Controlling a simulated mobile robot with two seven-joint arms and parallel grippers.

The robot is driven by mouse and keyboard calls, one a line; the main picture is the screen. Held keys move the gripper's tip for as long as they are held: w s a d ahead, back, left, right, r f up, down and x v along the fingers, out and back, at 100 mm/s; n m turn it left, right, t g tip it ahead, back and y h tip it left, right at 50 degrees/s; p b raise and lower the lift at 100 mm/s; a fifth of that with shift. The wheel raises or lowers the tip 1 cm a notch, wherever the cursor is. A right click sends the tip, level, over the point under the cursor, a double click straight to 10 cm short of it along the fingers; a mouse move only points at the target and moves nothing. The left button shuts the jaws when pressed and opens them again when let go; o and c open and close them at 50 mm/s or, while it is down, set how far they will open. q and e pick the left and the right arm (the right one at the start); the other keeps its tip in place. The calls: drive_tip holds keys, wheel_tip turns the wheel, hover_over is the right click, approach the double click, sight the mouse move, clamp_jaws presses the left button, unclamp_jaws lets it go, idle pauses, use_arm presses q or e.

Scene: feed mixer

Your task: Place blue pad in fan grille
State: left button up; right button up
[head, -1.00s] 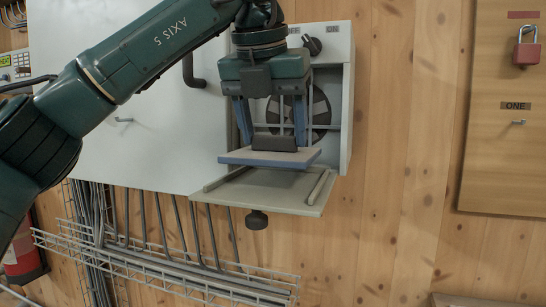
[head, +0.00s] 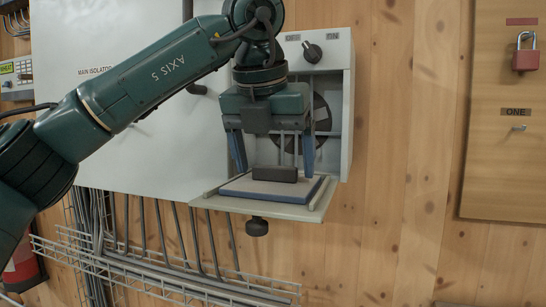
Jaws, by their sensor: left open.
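The blue pad (head: 240,189) has a blue edge, a pale top and a dark block-shaped handle (head: 275,174). It lies flat on the lowered, tray-like flap of the fan grille (head: 318,200), between the flap's side rails. My left gripper (head: 274,170) is open over the pad, with one blue finger on each side of the handle and a gap to it. The round fan opening (head: 322,118) behind is partly hidden by the gripper. My right gripper is not in view.
The grey housing (head: 347,110) with a dark knob (head: 312,53) surrounds the fan. A round knob (head: 256,227) hangs under the flap. A wire cable tray (head: 170,272) runs below. A wooden board with a red padlock (head: 526,60) is at right.

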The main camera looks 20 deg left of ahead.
use_arm(q)
drive_tip(key=p+v, duration=0.2)
drive_tip(key=v, duration=1)
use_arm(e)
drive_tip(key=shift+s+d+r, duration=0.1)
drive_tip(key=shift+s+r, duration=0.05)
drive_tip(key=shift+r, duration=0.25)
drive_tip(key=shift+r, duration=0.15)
